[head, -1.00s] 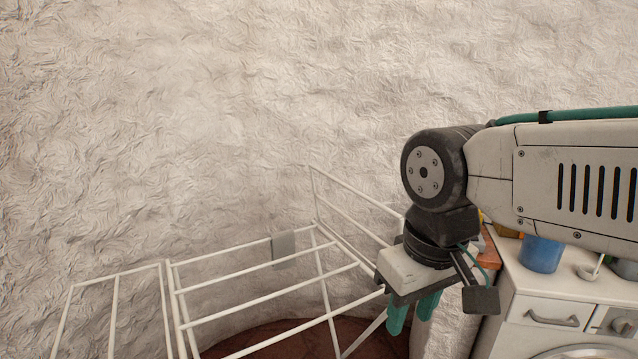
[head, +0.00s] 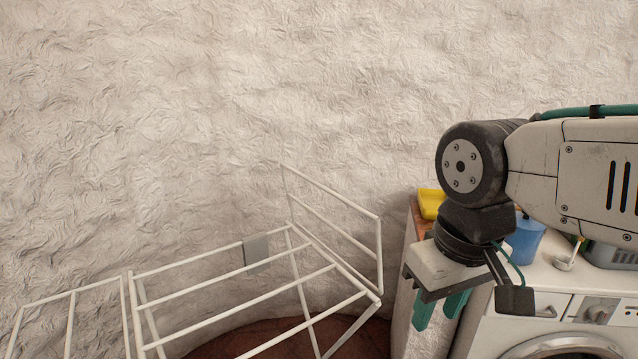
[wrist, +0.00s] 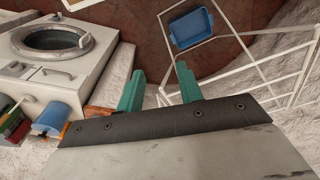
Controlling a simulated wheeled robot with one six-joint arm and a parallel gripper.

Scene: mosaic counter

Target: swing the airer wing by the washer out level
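The white wire airer (head: 240,270) stands at lower left in the head view. Its wing by the washer (head: 379,250) stands steeply up from the airer's right end, not level. My gripper (head: 436,316) hangs between this wing and the washer (head: 555,325), with a gap to the wing. In the wrist view my gripper (wrist: 160,75) has its two teal fingers apart and nothing between them. White airer bars (wrist: 260,60) show to the right of the fingers there. The lower airer is cut off in the head view.
A blue tub (wrist: 190,28) sits on the red-brown floor among the airer's bars. A blue cup (head: 525,240) and a yellow thing (head: 430,203) stand on the right, near the washer top. A rough pale wall (head: 200,110) rises behind everything.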

